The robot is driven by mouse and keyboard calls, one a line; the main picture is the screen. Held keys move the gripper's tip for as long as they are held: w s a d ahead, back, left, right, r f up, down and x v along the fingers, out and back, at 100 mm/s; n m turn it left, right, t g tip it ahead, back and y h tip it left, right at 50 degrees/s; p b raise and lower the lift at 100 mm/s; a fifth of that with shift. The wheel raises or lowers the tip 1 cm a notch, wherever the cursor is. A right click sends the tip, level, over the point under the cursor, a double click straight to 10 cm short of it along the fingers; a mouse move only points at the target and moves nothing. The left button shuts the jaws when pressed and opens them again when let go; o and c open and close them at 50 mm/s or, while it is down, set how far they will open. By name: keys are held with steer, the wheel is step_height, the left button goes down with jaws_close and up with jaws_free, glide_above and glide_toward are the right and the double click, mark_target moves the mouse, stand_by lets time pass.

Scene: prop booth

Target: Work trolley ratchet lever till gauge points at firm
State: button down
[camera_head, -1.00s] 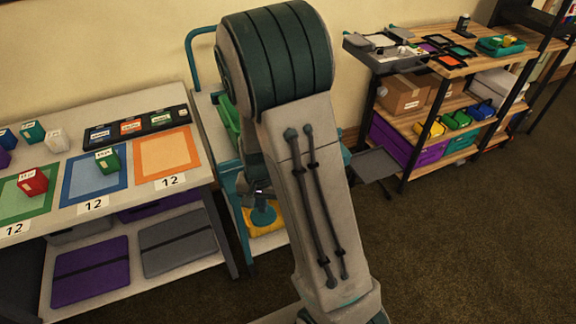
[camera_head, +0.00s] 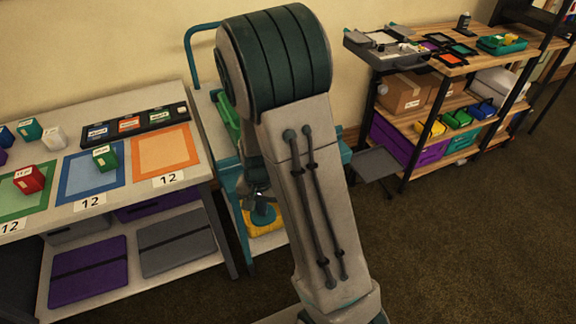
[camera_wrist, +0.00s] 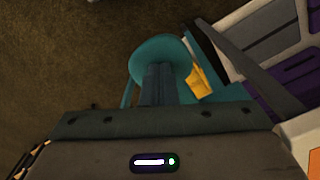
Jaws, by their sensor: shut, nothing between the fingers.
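The teal trolley (camera_head: 228,180) stands behind my arm, to the right of the white table, and is largely hidden by it. A teal round part (camera_head: 263,214) shows low on it, above a yellow item (camera_head: 270,240). In the wrist view a teal rounded part (camera_wrist: 158,48) lies just beyond my gripper (camera_wrist: 159,75), whose dark fingers are together and empty. I cannot tell whether they touch it. The yellow item also shows there (camera_wrist: 198,83). I cannot make out the ratchet lever or the gauge and its pointer.
The white table (camera_head: 200,165) at left carries small boxes and coloured squares, with purple and grey cases below. A wooden shelf unit (camera_head: 455,68) with bins stands at right. A grey flat panel (camera_head: 376,163) juts out near it. The brown carpet (camera_head: 470,250) at right is clear.

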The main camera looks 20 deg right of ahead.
steer(key=shift+f+b, duration=1.25)
steer(key=shift+f, duration=0.5)
step_height(320, 180, up, 9)
steer(key=p, duration=0.7)
steer(key=shift+r+p, duration=0.2)
steer(key=shift+p, duration=0.15)
steer(key=s+r+n+t, duration=0.1)
steer(key=s+r+n, duration=0.2)
steer(key=s+r, duration=0.4)
steer(key=s+r+n+t, duration=0.1)
steer(key=s+r+n, duration=0.1)
steer(key=s+r, duration=0.5)
step_height(320, 180, up, 5)
steer(key=shift+r+n+t, duration=0.1)
steer(key=shift+n+t, duration=0.3)
steer(key=shift+w, duration=0.15)
